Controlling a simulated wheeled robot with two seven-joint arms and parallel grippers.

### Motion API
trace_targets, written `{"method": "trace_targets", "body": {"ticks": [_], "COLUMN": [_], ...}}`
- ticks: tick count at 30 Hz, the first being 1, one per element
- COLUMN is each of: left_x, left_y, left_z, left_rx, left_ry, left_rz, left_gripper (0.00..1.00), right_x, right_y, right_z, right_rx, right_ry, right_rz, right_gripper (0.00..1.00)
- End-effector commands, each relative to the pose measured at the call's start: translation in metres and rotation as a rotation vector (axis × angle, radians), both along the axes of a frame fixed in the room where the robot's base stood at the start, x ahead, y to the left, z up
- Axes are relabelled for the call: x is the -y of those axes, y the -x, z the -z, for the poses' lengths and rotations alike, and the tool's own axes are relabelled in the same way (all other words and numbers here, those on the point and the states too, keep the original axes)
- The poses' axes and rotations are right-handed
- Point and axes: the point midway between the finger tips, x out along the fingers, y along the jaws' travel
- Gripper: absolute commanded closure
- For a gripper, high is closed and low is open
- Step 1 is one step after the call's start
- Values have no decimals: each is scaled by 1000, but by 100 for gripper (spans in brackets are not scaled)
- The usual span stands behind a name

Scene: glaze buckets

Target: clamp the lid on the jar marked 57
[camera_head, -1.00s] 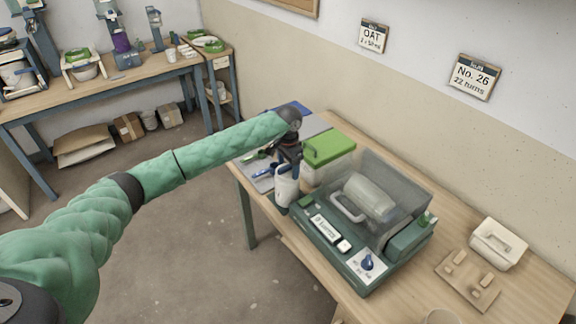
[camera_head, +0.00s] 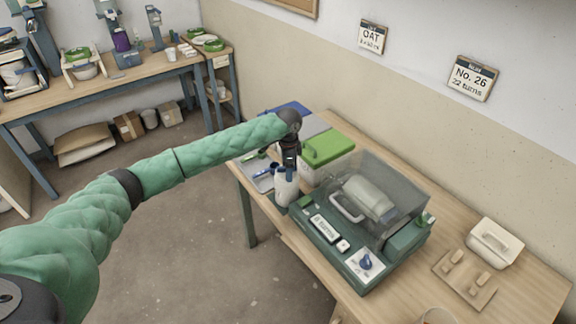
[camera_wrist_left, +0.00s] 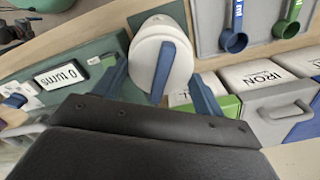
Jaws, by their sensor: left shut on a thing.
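A white jar (camera_head: 286,188) with a rounded white lid (camera_wrist_left: 150,66) is at the left end of the green machine (camera_head: 340,245). A blue bar (camera_wrist_left: 163,72) lies across the lid's middle in the left wrist view. My left gripper (camera_head: 290,162) is over the jar. In the left wrist view its blue fingers (camera_wrist_left: 161,88) are on either side of the jar top, shut on it. No number on the jar is readable, and I cannot tell whether the clamp is fastened. My right gripper is not in view.
A green-lidded box (camera_head: 327,148) stands behind the jar. A grey tray (camera_wrist_left: 265,42) holds blue and green scoops. A wooden board (camera_head: 466,280) and white tub (camera_head: 497,242) are at right.

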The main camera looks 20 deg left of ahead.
Motion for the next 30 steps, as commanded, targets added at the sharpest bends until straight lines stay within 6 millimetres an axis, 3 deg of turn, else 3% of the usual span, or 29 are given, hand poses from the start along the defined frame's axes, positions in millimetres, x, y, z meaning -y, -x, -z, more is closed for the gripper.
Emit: {"method": "trace_targets", "body": {"ticks": [6, 19, 30], "left_x": [0, 0, 0], "left_y": [1, 1, 3], "left_z": [-1, 0, 1], "left_rx": [0, 0, -1], "left_ry": [-1, -1, -1], "left_rz": [174, 238, 546], "left_gripper": [52, 52, 52], "right_x": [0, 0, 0], "right_y": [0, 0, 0], "right_z": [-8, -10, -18], "right_rx": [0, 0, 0], "right_ry": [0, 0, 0], "right_rz": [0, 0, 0], "right_gripper": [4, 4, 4]}}
